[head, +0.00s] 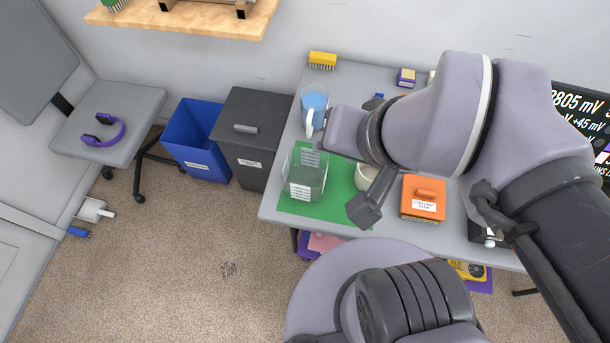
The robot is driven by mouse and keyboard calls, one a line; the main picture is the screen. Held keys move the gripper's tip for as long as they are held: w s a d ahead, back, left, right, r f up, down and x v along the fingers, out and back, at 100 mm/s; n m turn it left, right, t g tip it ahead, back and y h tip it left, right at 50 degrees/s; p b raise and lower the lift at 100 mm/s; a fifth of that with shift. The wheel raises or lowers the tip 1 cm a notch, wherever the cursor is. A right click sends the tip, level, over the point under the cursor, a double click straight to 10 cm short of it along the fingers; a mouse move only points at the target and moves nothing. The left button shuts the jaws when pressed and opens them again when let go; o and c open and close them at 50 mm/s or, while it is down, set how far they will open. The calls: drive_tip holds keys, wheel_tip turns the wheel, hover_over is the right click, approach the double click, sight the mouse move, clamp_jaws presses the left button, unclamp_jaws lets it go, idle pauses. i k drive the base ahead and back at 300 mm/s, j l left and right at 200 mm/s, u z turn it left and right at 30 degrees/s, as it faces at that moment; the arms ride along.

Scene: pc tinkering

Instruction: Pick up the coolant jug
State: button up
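A clear jug (314,103) with blue liquid and a white handle stands upright at the back left of the grey table; I take it as the coolant jug. My gripper (368,200) is right of the jug and nearer to me, above the table. One dark finger shows, pointing down and left, apart from the jug. The other finger cannot be made out, so its opening is unclear. My arm covers much of the table's middle and right.
A clear box (306,172) stands on a green mat (306,207) in front of the jug. A whitish bowl (366,178) and an orange box (423,198) are to the right. Blue (191,140) and black (246,140) bins stand left of the table.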

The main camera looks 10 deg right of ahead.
sight(315, 97)
drive_tip(key=j+z, duration=0.3)
drive_tip(key=z, duration=0.15)
drive_tip(key=j+z, duration=0.3)
drive_tip(key=z, duration=0.15)
drive_tip(key=j+z, duration=0.3)
drive_tip(key=z, duration=0.15)
drive_tip(key=k+j+z, duration=0.1)
drive_tip(key=j+z, duration=0.2)
drive_tip(key=z, duration=0.15)
